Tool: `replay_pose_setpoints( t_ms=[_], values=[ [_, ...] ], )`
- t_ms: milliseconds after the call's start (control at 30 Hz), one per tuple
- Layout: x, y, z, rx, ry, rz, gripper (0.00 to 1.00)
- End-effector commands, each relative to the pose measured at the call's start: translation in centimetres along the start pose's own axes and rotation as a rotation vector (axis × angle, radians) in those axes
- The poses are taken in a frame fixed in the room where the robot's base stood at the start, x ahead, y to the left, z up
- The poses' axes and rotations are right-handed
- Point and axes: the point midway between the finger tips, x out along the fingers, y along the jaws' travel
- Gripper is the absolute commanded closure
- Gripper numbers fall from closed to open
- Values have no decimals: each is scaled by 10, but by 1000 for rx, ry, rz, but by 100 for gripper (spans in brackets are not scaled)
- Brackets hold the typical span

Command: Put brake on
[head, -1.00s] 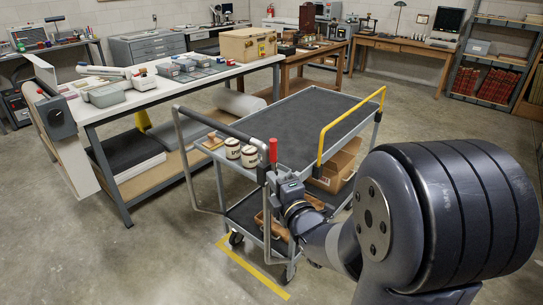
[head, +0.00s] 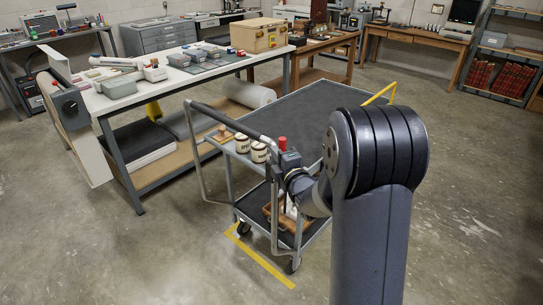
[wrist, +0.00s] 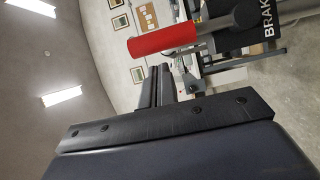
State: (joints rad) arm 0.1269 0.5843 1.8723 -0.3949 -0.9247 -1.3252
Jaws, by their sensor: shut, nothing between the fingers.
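The cart (head: 300,125) stands in the middle of the head view, with a tubular push handle at its near left end. Its red brake lever grip (head: 282,143) shows at that end, beside my gripper (head: 290,162). In the wrist view the red grip (wrist: 165,40) lies roughly level across the picture, next to a black plate lettered "BRAK" (wrist: 267,27), cut off by the edge. My gripper's dark fingers (wrist: 160,78) are shut and empty, below the red grip in that picture. I cannot tell whether they touch it.
Two labelled jars (head: 250,149) stand on the cart's handle end. A yellow line (head: 260,262) marks the floor by the wheels. A white-topped workbench (head: 180,75) stands close on the left. The floor on the right is open.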

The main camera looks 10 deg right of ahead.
Motion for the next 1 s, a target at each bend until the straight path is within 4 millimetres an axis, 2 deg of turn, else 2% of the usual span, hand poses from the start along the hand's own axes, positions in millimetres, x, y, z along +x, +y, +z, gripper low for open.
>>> replay_pose_setpoints(
  t_ms=[100,1000],
  values=[
    [2,0,6,1,1,-1,100],
    [5,3,15,75,0,-35,100]
  ],
)
